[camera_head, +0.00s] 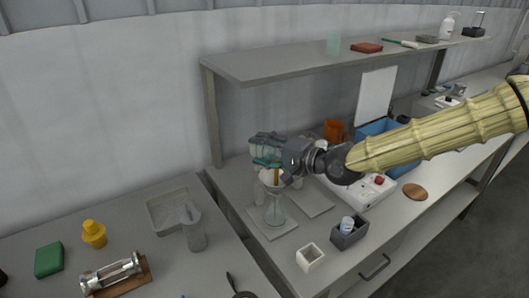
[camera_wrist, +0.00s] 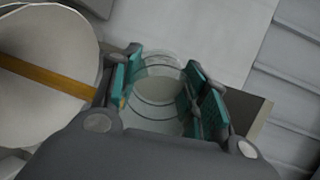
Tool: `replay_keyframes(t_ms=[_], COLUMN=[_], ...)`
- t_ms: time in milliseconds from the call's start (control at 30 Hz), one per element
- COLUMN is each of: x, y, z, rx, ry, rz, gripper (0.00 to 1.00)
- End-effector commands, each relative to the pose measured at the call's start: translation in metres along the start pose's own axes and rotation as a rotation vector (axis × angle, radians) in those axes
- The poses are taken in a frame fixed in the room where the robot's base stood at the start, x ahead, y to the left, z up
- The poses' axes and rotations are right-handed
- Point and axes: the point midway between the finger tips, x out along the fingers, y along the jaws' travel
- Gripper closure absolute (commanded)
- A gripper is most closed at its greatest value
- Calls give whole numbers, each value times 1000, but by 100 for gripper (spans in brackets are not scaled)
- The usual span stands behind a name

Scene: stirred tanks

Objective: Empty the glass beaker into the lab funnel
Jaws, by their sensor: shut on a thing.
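My gripper (camera_head: 266,152) is shut on the glass beaker, its teal pads on both sides of the clear wall. In the wrist view the beaker (camera_wrist: 158,88) shows between the fingers (camera_wrist: 160,90), with ring-like edges and a pale interior. I cannot tell how much it holds or its exact tilt. The pale lab funnel (camera_head: 270,179) sits above a clear conical flask (camera_head: 276,210), just below my gripper in the head view. In the wrist view the wide funnel mouth (camera_wrist: 35,95) lies left of the beaker, with a brown bar (camera_wrist: 50,77) across it.
A shelf (camera_head: 300,62) overhangs the bench behind my gripper. A white device (camera_head: 365,190), a blue bin (camera_head: 372,128), a dark grey holder (camera_head: 350,236) and a small white box (camera_head: 309,258) stand to the right.

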Motion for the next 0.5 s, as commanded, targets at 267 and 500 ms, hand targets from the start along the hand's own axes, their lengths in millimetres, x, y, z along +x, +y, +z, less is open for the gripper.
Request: replay_keyframes(t_ms=[267,500], x=[-1,-2], y=[1,-1], z=[0,0], rx=[1,1], ry=[0,0], rz=[-49,-91], gripper=[85,85])
